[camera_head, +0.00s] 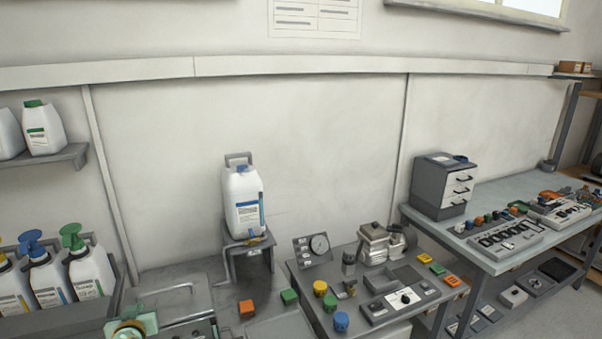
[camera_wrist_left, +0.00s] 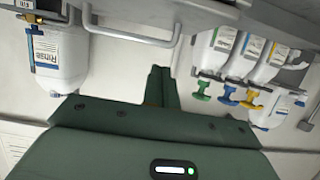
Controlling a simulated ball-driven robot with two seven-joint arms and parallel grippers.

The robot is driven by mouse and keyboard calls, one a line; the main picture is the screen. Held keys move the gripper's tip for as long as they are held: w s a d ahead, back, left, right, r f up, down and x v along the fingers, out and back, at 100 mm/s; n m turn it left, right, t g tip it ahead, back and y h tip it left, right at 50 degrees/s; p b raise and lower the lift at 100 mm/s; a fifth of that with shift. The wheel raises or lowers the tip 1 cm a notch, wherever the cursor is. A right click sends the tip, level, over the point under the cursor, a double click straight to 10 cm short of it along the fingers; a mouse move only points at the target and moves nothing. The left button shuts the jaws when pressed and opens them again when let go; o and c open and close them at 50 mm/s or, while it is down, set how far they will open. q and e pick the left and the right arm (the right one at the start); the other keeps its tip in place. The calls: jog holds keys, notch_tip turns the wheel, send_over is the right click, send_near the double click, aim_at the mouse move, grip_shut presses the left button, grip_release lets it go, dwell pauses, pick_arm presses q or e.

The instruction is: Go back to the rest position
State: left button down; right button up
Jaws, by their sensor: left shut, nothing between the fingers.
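My left gripper (camera_wrist_left: 160,75) shows in the left wrist view as a dark green body with two fingers pressed together. It is shut and empty, with nothing between the fingertips. The wrist picture is upside down, with the bottles hanging from the top. My right gripper is not in view in either picture.
A white bottle (camera_head: 243,200) stands on a raised grey stand; a Rinse bottle shows in the wrist view (camera_wrist_left: 60,55). Pump bottles (camera_head: 90,270) fill a rack at left. A control panel (camera_head: 400,299) and a drawer unit (camera_head: 436,190) stand right.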

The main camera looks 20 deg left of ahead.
pick_arm(q)
jog(key=s+d+r+m+g+h, duration=0.2)
jog(key=s+d+m, duration=0.7)
jog(key=d, duration=0.5)
jog(key=s+d+r+m+g+h, duration=0.15)
jog(key=s+d+m, duration=0.45)
jog(key=s+d, duration=0.7)
jog(key=s+d+f+g+h+b, duration=0.1)
jog(key=d+f+g+h+b, duration=0.2)
jog(key=f, duration=1.3)
jog(key=s+d+f+h+b, duration=0.1)
jog(key=d+f+b, duration=0.25)
jog(key=f, duration=1.35)
jog(key=s+f+n+g+h+b, duration=0.1)
jog(key=s+f+n+g+b, duration=0.2)
jog(key=s+f, duration=1.7)
jog(key=f+b, duration=0.1)
jog(key=b, duration=0.2)
jog(key=shift+a, duration=0.25)
jog(key=shift+s+f+h, duration=0.1)
jog(key=shift+s+h, duration=0.05)
jog(key=shift+h, duration=0.1)
